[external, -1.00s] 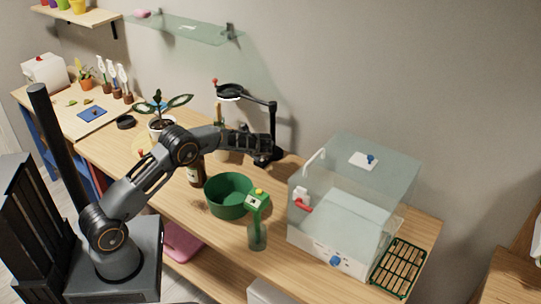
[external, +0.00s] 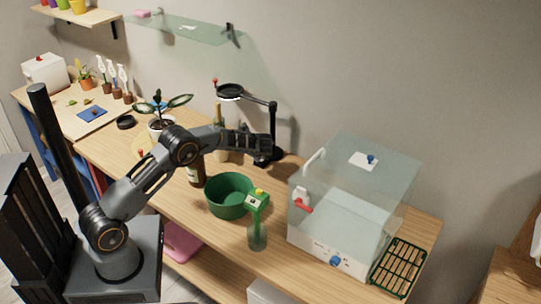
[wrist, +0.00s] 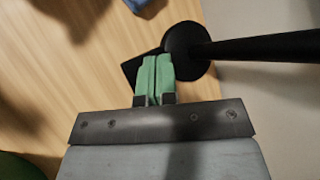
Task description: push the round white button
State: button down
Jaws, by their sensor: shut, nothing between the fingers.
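I cannot make out a round white button in either view. My gripper (external: 262,150) is beside the black desk lamp (external: 274,125), low at its post in the external view. In the wrist view its two green fingers (wrist: 155,60) are shut together with nothing between them. They are over a flat black piece (wrist: 132,66) beside the lamp's round black base (wrist: 184,42). The fingers hide part of this piece, and whether they touch it I cannot tell.
A clear case (external: 350,190) with a blue knob stands to the right, beside a green rack (external: 399,268).

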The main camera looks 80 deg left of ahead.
jog(key=shift+f, duration=0.15)
dwell(0.5)
jog(key=shift+f+b, duration=0.3)
jog(key=shift+b, duration=0.25)
jog(key=shift+f, duration=0.25)
dwell(0.3)
jog(key=shift+r, duration=0.75)
notch_tip(320, 180, up, 6)
jog(key=p, duration=0.3)
jog(key=shift+p, duration=0.4)
dwell(0.4)
